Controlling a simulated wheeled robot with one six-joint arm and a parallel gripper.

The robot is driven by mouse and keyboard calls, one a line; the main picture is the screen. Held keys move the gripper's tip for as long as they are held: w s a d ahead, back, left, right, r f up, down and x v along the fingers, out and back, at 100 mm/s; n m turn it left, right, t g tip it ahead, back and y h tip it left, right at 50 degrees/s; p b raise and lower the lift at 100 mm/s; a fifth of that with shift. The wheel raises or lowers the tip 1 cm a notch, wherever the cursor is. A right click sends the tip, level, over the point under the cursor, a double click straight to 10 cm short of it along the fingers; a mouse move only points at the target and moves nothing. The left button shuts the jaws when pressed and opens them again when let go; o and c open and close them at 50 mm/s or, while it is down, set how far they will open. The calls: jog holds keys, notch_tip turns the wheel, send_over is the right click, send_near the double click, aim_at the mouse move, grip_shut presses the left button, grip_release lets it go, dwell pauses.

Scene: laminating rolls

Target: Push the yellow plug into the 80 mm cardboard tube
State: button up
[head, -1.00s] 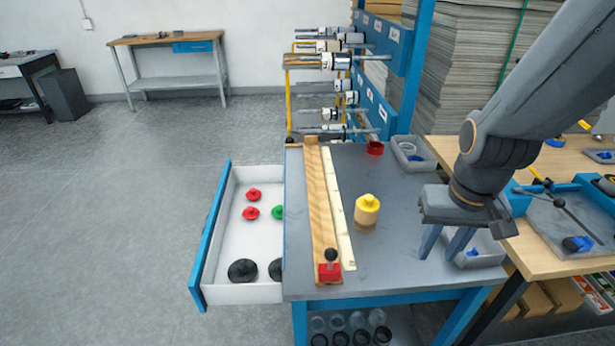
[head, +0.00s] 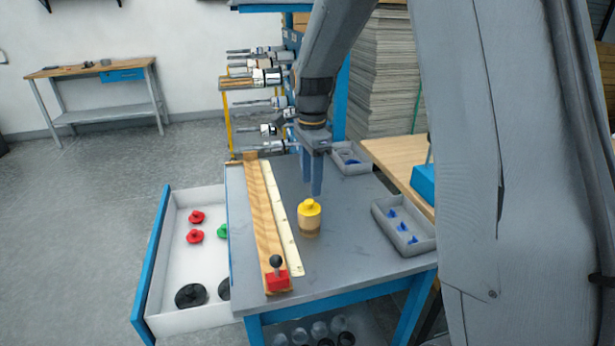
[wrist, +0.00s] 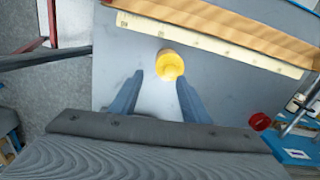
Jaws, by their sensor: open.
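The yellow plug (head: 309,206) sits on the upper end of the short cardboard tube (head: 309,228), which stands upright on the grey tabletop. How deep the plug sits in the tube cannot be told. In the wrist view the plug (wrist: 169,66) shows from above and hides most of the tube. My gripper (head: 312,192) is open and empty. Its blue-grey fingers point down just behind and above the plug. In the wrist view the plug lies just beyond the fingertips, closer to the right finger, with no clear contact.
A wooden rail with a red, black-knobbed stop (head: 277,278) and a pale ruler (head: 285,225) lie left of the tube. An open drawer (head: 180,316) holds red, green and black plugs. Grey bins (head: 410,247) stand right. A red ring (wrist: 260,121) shows in the wrist view.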

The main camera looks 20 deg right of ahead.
aim_at(308, 201)
jog(key=shift+w+f+m, duration=0.1)
jog(key=shift+w+m, duration=0.9)
jog(key=shift+w, duration=0.15)
jog(key=shift+w+f, duration=0.15)
jog(key=shift+f+p, duration=0.9)
jog(key=shift+f, duration=2.85)
grip_shut()
